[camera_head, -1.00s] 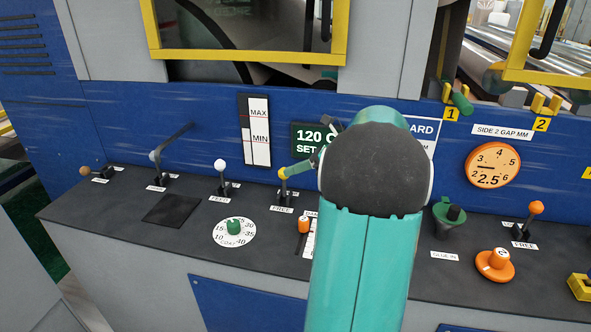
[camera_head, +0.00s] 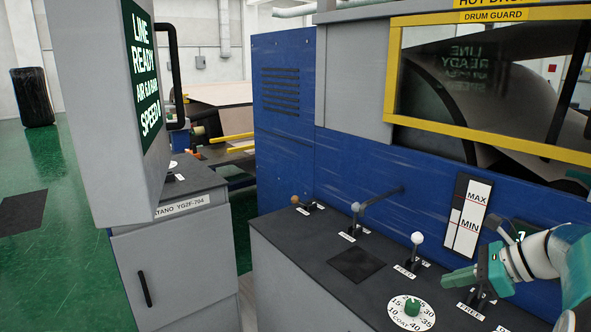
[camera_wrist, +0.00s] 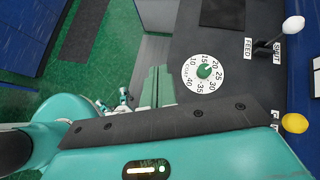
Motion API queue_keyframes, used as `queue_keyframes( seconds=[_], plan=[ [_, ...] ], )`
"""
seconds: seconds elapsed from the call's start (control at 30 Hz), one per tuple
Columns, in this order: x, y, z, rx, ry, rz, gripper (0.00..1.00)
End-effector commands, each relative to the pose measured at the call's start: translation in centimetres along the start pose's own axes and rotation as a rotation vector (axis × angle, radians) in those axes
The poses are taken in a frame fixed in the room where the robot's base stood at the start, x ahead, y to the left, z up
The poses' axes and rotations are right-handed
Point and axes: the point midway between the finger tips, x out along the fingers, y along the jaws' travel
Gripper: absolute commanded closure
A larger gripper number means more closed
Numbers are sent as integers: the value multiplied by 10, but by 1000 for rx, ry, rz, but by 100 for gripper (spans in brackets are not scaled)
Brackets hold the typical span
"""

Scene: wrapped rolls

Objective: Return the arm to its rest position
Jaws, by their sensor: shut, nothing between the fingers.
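My gripper (camera_head: 460,277) shows at the right of the head view, its green fingers together and pointing left above the black control console. The fingers (camera_wrist: 158,86) also show in the wrist view, closed and with nothing held. They hang over the console's edge side, left of the round white dial with a green knob (camera_wrist: 204,71). My teal arm is cut off by the right edge of the head view. A white-knobbed lever (camera_head: 417,240) stands on the console left of the fingers, apart from them in the picture.
A yellow knob (camera_wrist: 295,123) is close to my wrist. A grey cabinet (camera_head: 180,265) and a screen (camera_head: 140,80) stand at left; green floor (camera_head: 50,240) is open beyond.

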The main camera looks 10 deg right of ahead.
Motion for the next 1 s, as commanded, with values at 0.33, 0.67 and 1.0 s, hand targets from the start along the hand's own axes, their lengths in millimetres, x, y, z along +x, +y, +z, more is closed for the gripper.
queue_keyframes(
  seconds=[0.33,0.67,1.0],
  plan=[
    [61,108,50,-731,275,173,100],
    [84,196,59,-1490,465,337,100],
    [91,252,55,-2217,604,460,100]
  ],
)
